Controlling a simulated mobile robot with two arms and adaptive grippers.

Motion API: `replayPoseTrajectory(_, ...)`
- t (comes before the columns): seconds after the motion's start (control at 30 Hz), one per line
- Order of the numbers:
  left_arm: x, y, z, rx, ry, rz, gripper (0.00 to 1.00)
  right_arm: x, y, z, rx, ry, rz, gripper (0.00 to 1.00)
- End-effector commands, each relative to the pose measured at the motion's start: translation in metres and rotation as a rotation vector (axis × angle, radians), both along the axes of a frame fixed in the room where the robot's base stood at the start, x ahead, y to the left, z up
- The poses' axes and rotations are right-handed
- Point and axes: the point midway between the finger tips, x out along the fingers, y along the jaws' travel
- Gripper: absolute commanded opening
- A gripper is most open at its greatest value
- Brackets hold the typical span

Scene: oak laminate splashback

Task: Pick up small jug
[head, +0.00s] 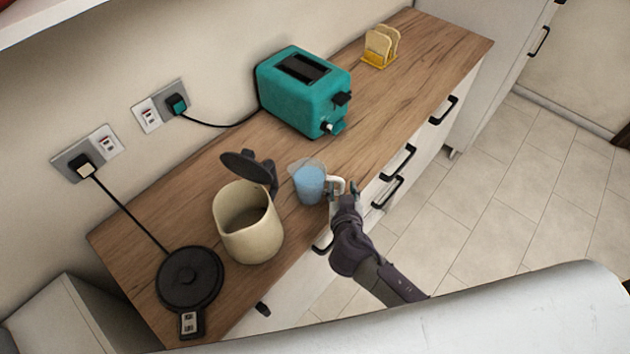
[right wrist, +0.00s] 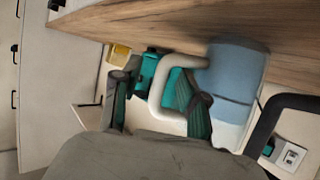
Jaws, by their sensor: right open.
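The small jug (head: 309,184) stands upright on the wooden counter near its front edge, with a clear top and blue contents or body. Its pale handle (head: 335,185) points toward my right gripper. In the right wrist view the jug (right wrist: 236,72) is at the upper right, and its white handle (right wrist: 158,92) loops between the fingers. My right gripper (head: 345,194) is open at the handle, with fingers (right wrist: 160,105) either side of it in the wrist view. I cannot tell whether they touch it. My left gripper is not in view.
A cream kettle (head: 248,232) with its dark lid raised stands left of the jug. Its black base (head: 190,277) is at the lower left. A teal toaster (head: 303,90) and a toast rack (head: 381,48) stand farther back. Drawer handles (head: 386,192) stick out below the counter edge.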

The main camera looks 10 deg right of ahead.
Motion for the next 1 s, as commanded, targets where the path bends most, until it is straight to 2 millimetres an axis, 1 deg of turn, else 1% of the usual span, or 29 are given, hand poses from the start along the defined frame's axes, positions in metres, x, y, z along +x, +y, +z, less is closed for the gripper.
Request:
replayPoseTrajectory(0.1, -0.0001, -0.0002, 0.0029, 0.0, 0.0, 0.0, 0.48, 0.008, -0.0016, -0.0033, -0.001, 0.0, 0.0, 0.43)
replayPoseTrajectory(0.33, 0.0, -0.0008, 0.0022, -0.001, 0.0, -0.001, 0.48, 0.0086, -0.0017, -0.0048, 0.0, 0.001, 0.0, 0.43)
replayPoseTrajectory(0.37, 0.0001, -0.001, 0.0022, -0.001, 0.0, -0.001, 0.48, 0.0086, -0.0017, -0.0048, 0.0, 0.001, 0.0, 0.4)
replayPoseTrajectory(0.6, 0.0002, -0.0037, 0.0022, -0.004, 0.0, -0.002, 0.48, 0.0084, -0.0017, -0.0047, 0.0, 0.001, 0.0, 0.0)
replayPoseTrajectory(1.0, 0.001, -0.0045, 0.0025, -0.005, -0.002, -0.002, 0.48, 0.009, -0.0013, -0.0032, 0.002, -0.002, 0.0, 0.0)
